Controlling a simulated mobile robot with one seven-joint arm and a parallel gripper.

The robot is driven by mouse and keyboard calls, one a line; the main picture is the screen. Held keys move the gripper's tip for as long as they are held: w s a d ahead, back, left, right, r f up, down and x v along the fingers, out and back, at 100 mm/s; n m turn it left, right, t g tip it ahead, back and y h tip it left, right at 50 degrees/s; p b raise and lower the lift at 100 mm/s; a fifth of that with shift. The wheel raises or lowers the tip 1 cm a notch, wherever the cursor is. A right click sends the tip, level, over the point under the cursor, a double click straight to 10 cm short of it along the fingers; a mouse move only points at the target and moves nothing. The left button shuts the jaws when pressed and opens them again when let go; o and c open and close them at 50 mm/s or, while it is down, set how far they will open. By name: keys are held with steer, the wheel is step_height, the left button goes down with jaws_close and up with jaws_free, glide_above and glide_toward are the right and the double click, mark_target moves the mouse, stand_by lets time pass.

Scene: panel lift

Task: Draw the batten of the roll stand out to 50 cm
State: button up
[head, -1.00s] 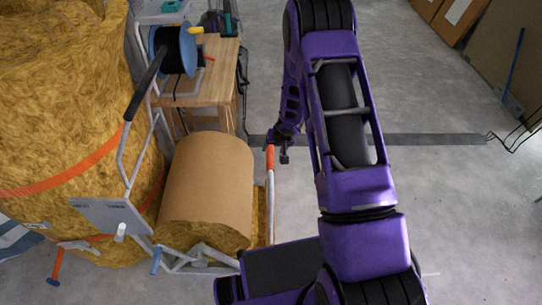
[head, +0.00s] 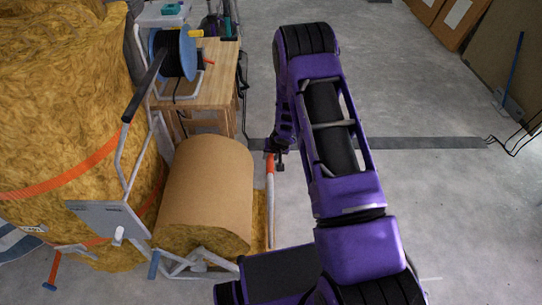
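The roll stand (head: 190,265) is a light grey tube frame at the lower left, under a large roll (head: 207,190) with a brown face and yellow fibre edge. A thin upright-looking bar (head: 270,208), white with an orange upper end, runs along the roll's right side; it may be the batten, but I cannot be sure. My gripper (head: 277,158) is small and dark in this view, at the bar's orange end (head: 270,170). It appears to touch or overlap that end. Its fingers are too small and partly hidden by my purple arm to tell whether they are shut.
A large yellow insulation roll (head: 60,130) with an orange strap fills the left. A wooden bench (head: 210,85) with a blue cable reel (head: 185,52) stands behind the stand. A dark floor strip (head: 430,143) crosses the floor. The floor at right is clear.

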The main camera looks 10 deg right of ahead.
jaws_close()
steer(key=shift+d, duration=0.15)
stand_by(0.9)
